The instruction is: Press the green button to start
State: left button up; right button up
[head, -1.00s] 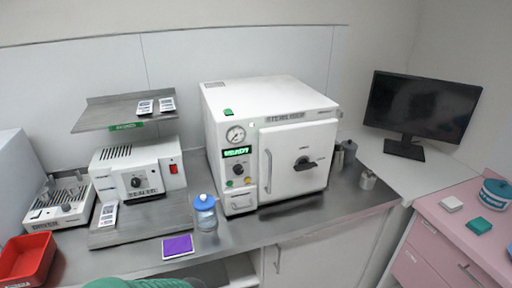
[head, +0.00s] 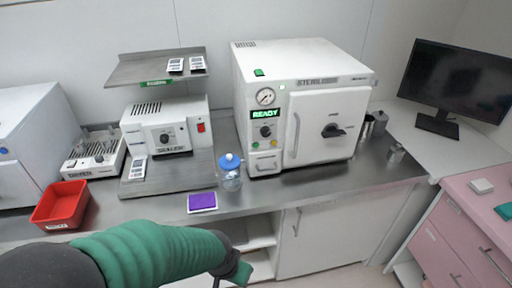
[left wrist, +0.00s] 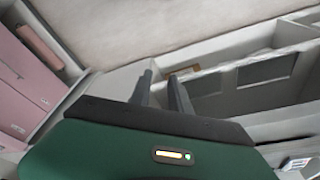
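The white sterilizer (head: 330,135) stands on the metal counter with its door shut and a green READY display (head: 264,114). My left gripper (head: 237,272) is low, in front of the counter edge and well below the panel. In the left wrist view its two dark fingers (left wrist: 162,92) are apart with nothing between them. My right gripper is out of view.
A blue-capped bottle (head: 231,175) and a purple pad (head: 202,202) stand near the counter's front edge. A red bin (head: 61,204), a sealer (head: 168,135) and a shelf (head: 155,68) are to the left. Metal canisters (head: 376,123) stand right of the sterilizer.

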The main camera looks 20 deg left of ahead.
pick_arm(q)
grip_shut()
dwell(1.4)
